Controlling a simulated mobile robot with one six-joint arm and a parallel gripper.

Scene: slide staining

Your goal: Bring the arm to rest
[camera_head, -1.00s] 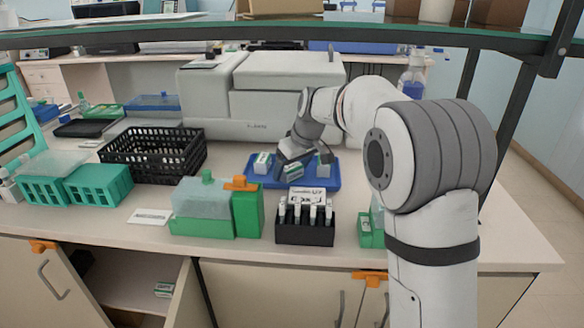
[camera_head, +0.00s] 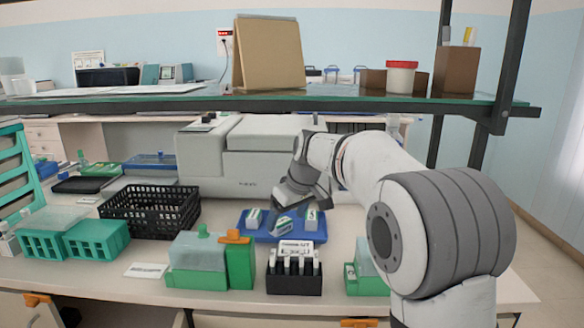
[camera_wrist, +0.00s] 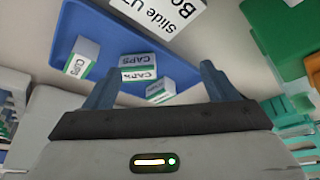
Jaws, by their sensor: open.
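My gripper (camera_head: 300,205) is above the back of the blue tray (camera_head: 257,237) on the bench. In the wrist view, the two fingers of my gripper (camera_wrist: 160,70) stand wide apart with nothing between their pads. Small white and green boxes marked CAPS sit on the tray: a left one (camera_wrist: 82,57), a middle one (camera_wrist: 139,68) and a right one (camera_wrist: 160,91). In the camera_head view they show as a left box (camera_head: 254,220), a tilted middle box (camera_head: 283,226) and a right box (camera_head: 311,220). All are clear of the fingers.
A black holder (camera_head: 294,283) with white-topped items stands in front of the tray. A green box (camera_head: 240,265) with an orange clip and a black basket (camera_head: 150,212) are to its left. A glass shelf (camera_head: 330,100) crosses above the bench. A grey machine (camera_head: 255,155) stands behind.

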